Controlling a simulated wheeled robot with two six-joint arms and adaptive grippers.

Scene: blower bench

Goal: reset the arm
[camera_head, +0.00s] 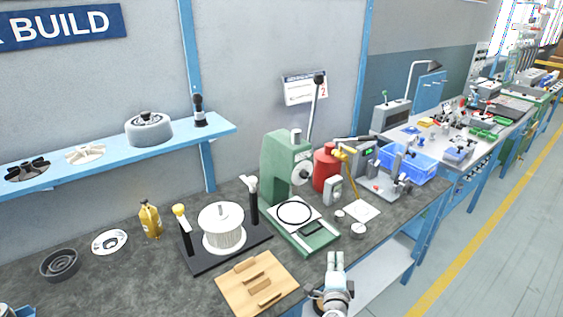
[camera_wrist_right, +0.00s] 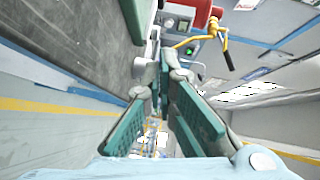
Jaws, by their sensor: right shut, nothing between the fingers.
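My right gripper (camera_head: 336,258) shows at the bottom centre of the head view, at the bench's front edge, right of the wooden board. It is shut and empty. In the right wrist view its green-padded fingers (camera_wrist_right: 164,78) reach up the middle of the picture and come together towards their tips. No object shows between them. My left gripper is in neither view.
The dark bench (camera_head: 130,282) holds a wooden board (camera_head: 238,291), a white spool (camera_head: 223,240) on a black base, a green press (camera_head: 278,165) and a red canister (camera_head: 325,172). A blue bin (camera_head: 413,169) stands farther right. The aisle floor (camera_head: 480,240) is clear.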

